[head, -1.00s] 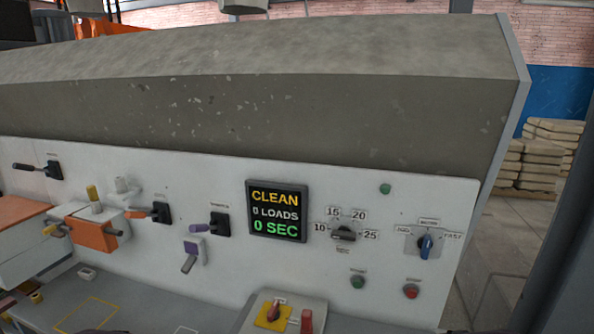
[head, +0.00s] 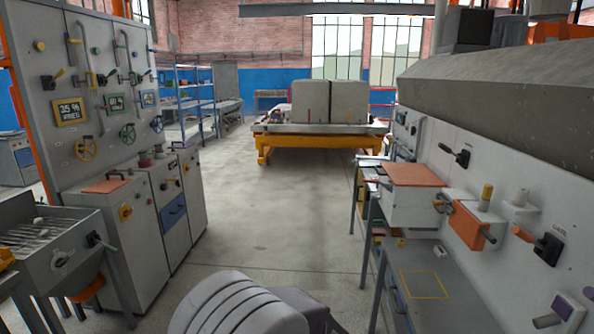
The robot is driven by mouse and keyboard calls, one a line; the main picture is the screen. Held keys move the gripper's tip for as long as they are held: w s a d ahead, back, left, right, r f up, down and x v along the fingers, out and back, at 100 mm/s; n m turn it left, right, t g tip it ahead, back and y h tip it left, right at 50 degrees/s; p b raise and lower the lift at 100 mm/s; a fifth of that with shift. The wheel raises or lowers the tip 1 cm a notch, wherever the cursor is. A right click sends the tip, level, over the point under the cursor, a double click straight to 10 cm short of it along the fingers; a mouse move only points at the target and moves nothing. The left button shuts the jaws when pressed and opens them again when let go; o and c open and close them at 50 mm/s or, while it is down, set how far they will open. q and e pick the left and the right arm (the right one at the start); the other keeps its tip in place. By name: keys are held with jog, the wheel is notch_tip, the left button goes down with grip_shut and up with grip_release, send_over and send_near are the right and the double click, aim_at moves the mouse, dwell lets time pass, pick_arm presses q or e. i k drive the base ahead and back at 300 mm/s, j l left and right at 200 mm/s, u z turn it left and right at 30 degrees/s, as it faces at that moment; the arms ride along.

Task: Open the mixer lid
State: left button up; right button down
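No part is plainly marked as the mixer lid. A long machine with a grey sloped top (head: 510,85) and a white front panel (head: 500,165) runs along the right edge, cut off by the frame. A black lever (head: 457,155) is on its panel. Another black lever mount (head: 549,248) with an orange-tipped handle is lower right, under a label that seems to read GATE. A purple-handled lever (head: 566,308) is partly cut off at the bottom right corner. Neither of my grippers is in view.
An open concrete floor aisle (head: 285,200) runs ahead. A grey cabinet (head: 85,85) with valves and displays stands left, with a metal basin (head: 50,240) in front. A yellow-framed machine (head: 318,140) stands at the far end. A workbench (head: 425,285) is at right.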

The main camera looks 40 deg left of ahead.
aim_at(400, 173)
jog(key=u, duration=0.7)
jog(key=i+j, duration=0.1)
jog(key=i, duration=0.3)
